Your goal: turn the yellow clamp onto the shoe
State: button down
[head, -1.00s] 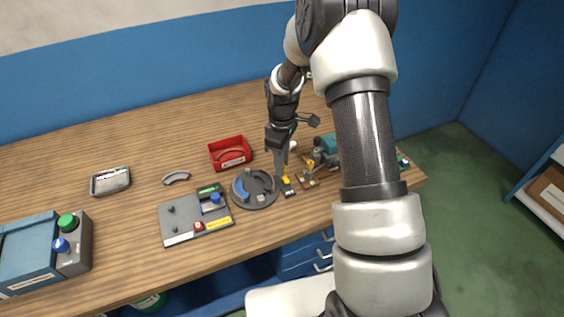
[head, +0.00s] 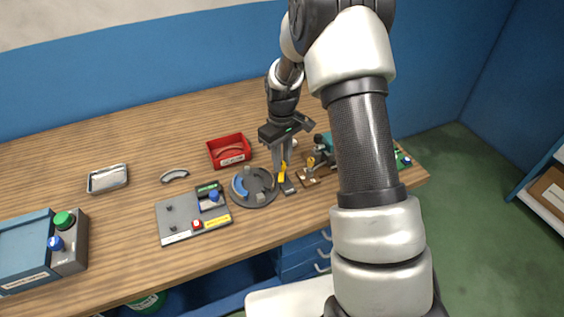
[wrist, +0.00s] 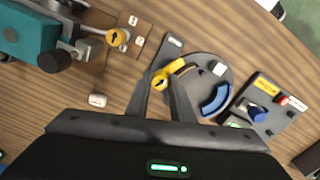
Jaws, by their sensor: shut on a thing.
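The yellow clamp (wrist: 161,79) has a round end and a short arm, and it shows between my fingers in the wrist view. In the head view the yellow clamp (head: 282,173) is at the right edge of the round grey plate (head: 262,203). My gripper (wrist: 163,88) points down and is shut on the clamp; it also shows in the head view (head: 281,168). A blue curved piece, seemingly the shoe (wrist: 215,99), lies on the round plate, apart from my fingers. It also shows in the head view (head: 239,186). The fingers hide part of the clamp's base.
A grey control panel (head: 179,219) stands left of the plate and a red bin (head: 229,161) behind it. A teal machine with a yellow-knobbed shaft (wrist: 117,37) is close on the other side. A loose grey arc (head: 174,175) lies on open table.

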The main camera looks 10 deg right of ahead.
jog(key=m+b, duration=0.1)
jog(key=m, duration=0.5)
jog(key=shift+a, duration=0.1)
jog(key=m, duration=0.6)
jog(key=shift+m, duration=0.3)
dwell(0.3)
jog(key=c, duration=1.5)
grip_release()
jog(key=shift+c, duration=0.2)
jog(key=shift+r, duration=0.15)
notch_tip(320, 180, up, 17)
jog(key=shift+r, duration=0.2)
